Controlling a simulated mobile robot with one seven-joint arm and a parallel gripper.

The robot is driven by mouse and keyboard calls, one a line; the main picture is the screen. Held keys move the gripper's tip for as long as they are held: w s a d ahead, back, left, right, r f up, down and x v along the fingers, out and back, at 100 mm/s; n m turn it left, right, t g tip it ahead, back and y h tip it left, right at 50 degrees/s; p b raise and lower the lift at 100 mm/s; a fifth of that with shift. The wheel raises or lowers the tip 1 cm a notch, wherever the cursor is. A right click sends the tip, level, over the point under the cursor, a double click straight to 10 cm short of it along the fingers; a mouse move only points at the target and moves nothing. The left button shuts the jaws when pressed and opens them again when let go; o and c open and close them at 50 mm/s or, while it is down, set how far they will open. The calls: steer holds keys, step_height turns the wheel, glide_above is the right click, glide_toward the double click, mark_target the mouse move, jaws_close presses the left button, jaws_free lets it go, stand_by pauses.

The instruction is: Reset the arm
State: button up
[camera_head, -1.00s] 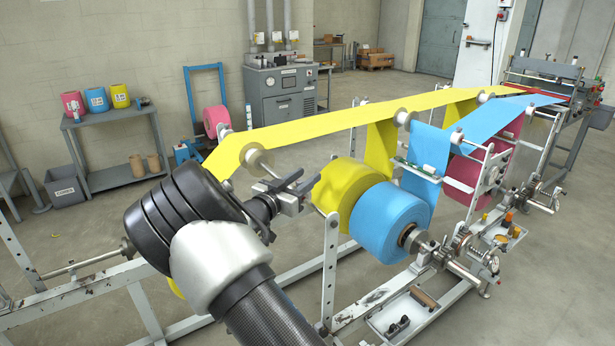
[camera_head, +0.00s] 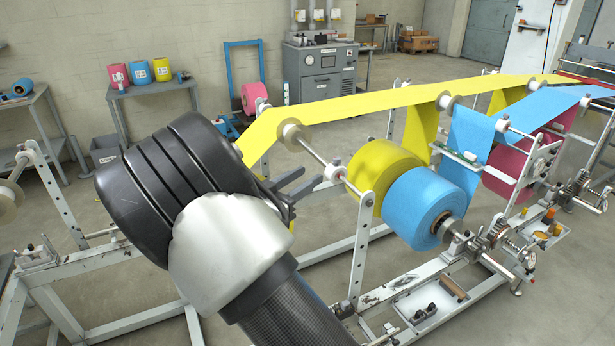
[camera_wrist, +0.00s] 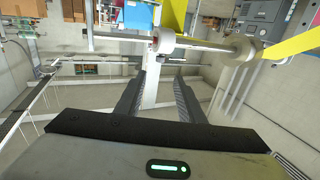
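My gripper (camera_head: 305,182) is left of centre in the head view, partly hidden behind my black and white arm. In the wrist view its two dark fingers (camera_wrist: 163,72) stand apart with nothing between them, so it is open and empty. It is near the roller bar, left of the yellow roll (camera_head: 384,172); I cannot tell the exact distance. The blue roll (camera_head: 424,205) sits in front of the yellow roll on the machine. A yellow web (camera_head: 370,102) and a blue web (camera_head: 515,118) run to the back right.
The machine's white metal frame (camera_head: 358,255) and a guide roller (camera_head: 293,135) are close to my arm. The wrist view shows a roller shaft (camera_wrist: 125,38) across its top. A grey bench (camera_head: 150,88) with coloured rolls stands behind left. Open floor lies between bench and machine.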

steer(key=w+r+n+y+p, duration=0.1)
steer(key=w+r+n+y, duration=0.15)
steer(key=r+y, duration=0.55)
steer(key=s+r+n+y, duration=0.3)
steer(key=s+r+y, duration=0.2)
steer(key=s+y, duration=0.2)
steer(key=s+d+f+n+g+h+p, duration=0.1)
steer(key=s+d+g, duration=0.2)
steer(key=s, duration=1.1)
steer(key=s+d+f+n+g+h+p, duration=0.1)
steer(key=s+d+g, duration=0.3)
steer(key=s, duration=1.1)
steer(key=d+f+n, duration=0.1)
steer(key=d, duration=0.1)
steer(key=shift+d, duration=0.4)
steer(key=shift+n, duration=0.25)
